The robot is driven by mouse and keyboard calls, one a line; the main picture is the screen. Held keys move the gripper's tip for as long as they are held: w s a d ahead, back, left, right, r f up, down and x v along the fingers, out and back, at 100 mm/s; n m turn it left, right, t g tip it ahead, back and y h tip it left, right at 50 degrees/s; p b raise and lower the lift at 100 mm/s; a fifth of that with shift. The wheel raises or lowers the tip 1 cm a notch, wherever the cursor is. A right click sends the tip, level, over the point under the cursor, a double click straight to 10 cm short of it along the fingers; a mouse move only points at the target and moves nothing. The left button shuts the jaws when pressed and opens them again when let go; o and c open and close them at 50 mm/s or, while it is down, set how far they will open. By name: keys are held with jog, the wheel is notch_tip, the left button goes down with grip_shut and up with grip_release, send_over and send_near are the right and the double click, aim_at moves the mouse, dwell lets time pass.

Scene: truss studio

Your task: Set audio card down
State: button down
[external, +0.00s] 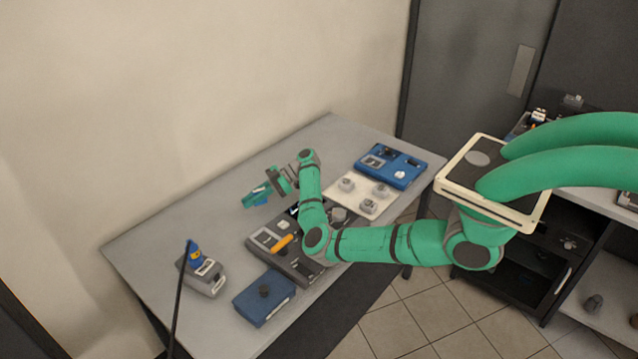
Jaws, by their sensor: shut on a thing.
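My gripper (273,181) is over the back middle of the grey table (160,236). It is shut on a small green card (254,196), which I take to be the audio card. The card is tilted and sticks out to the left of the fingers. A small blue piece (262,201) shows just beside and under the card; I cannot tell whether it is part of it. From this view I cannot tell how far the card is above the table top.
A dark device with an orange part (283,243) lies under my arm. A white board with grey knobs (350,203) and a blue case (407,172) lie at right. The table's back left is clear.

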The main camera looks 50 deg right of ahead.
aim_at(252, 216)
jog(key=shift+a+f, duration=0.3)
jog(key=shift+f, duration=1.7)
jog(key=shift+f, duration=0.1)
jog(key=c, duration=1.8)
grip_release()
jog(key=shift+o, duration=0.2)
